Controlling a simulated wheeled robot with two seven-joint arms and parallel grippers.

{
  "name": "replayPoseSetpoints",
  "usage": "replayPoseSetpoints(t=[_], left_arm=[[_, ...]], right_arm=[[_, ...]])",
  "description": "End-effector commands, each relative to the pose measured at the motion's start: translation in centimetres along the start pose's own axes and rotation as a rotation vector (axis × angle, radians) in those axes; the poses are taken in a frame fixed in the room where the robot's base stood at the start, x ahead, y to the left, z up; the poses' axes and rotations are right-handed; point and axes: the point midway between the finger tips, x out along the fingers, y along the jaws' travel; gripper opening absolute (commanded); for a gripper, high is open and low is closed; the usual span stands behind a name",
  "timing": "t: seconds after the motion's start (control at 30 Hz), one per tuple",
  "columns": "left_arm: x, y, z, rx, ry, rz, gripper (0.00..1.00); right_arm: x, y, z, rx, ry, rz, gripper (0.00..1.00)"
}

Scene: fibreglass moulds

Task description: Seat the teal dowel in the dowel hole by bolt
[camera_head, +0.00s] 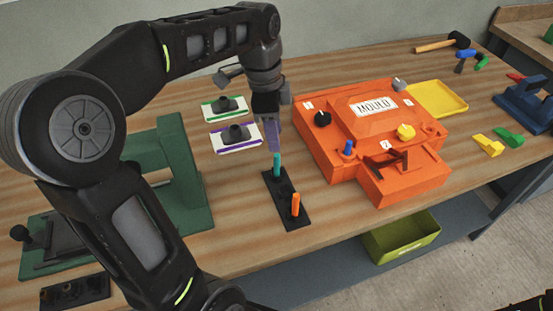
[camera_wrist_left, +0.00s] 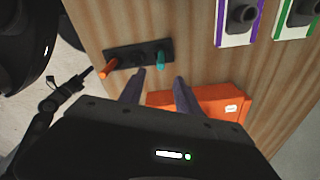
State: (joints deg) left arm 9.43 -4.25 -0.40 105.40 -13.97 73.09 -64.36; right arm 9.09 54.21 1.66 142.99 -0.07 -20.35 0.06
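The teal dowel (camera_head: 277,166) stands upright in a black rack (camera_head: 272,190) near the table's front; it also shows in the left wrist view (camera_wrist_left: 160,60). An orange dowel (camera_head: 295,206) stands in the same rack. My left gripper (camera_head: 273,148) is just above the teal dowel, pointing down. In the left wrist view its fingers (camera_wrist_left: 161,82) are apart with nothing between them, and the teal dowel lies beyond the tips. The orange mould (camera_head: 330,158) sits to the right of the rack. I cannot make out which opening is the dowel hole by bolt.
Blue (camera_head: 348,148), yellow (camera_head: 405,131) and black (camera_head: 322,119) knobs stand up from the mould. A yellow tray (camera_head: 455,97) lies behind it. Two white plates (camera_head: 238,146) with black fittings lie behind the rack. A green fixture (camera_head: 190,165) stands left. A green bin (camera_head: 400,240) is below the table.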

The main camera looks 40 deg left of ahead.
Motion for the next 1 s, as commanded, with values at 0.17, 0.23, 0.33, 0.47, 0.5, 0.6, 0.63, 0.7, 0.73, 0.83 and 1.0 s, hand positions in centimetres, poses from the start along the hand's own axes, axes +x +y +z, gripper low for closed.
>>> replayPoseSetpoints(t=[0.17,0.23,0.33,0.47,0.5,0.6,0.63,0.7,0.73,0.83,1.0], left_arm=[[0.3,0.0,0.0,0.000,-0.001,0.001,0.40],[0.9,0.0,0.0,0.000,-0.001,0.002,0.40],[2.0,0.0,0.0,0.000,-0.001,0.003,0.40],[2.6,0.0,0.0,-0.001,0.000,0.000,0.40],[2.6,0.0,0.0,-0.001,0.000,-0.001,0.40],[2.6,0.0,0.0,-0.001,0.000,-0.001,0.40],[2.6,0.0,0.0,-0.001,0.000,-0.001,0.40],[2.7,0.0,0.0,-0.001,0.000,0.000,0.40],[2.8,0.0,0.1,-0.001,0.000,0.000,0.40],[3.5,0.1,0.2,-0.001,-0.001,0.003,0.40],[5.9,0.1,0.4,-0.001,-0.001,0.005,0.40]], right_arm=[[0.0,0.0,0.0,0.000,0.000,0.000,0.00],[0.0,0.0,0.0,0.000,0.000,0.000,0.00],[-0.1,0.0,0.0,0.000,0.000,0.000,0.00],[-0.1,0.0,0.0,0.000,0.000,0.000,0.00],[-0.1,0.0,0.0,0.000,0.000,0.000,0.00],[-0.1,0.0,0.0,0.000,0.000,0.000,0.00],[-0.1,0.0,0.0,0.000,0.000,0.000,0.00],[-0.1,0.0,0.0,0.000,0.000,0.000,0.00],[-0.1,-0.1,0.0,0.000,0.000,0.000,0.00],[-0.3,-0.1,0.0,0.000,0.000,0.000,0.00],[-0.8,-0.3,0.0,0.000,0.000,0.000,0.00]])
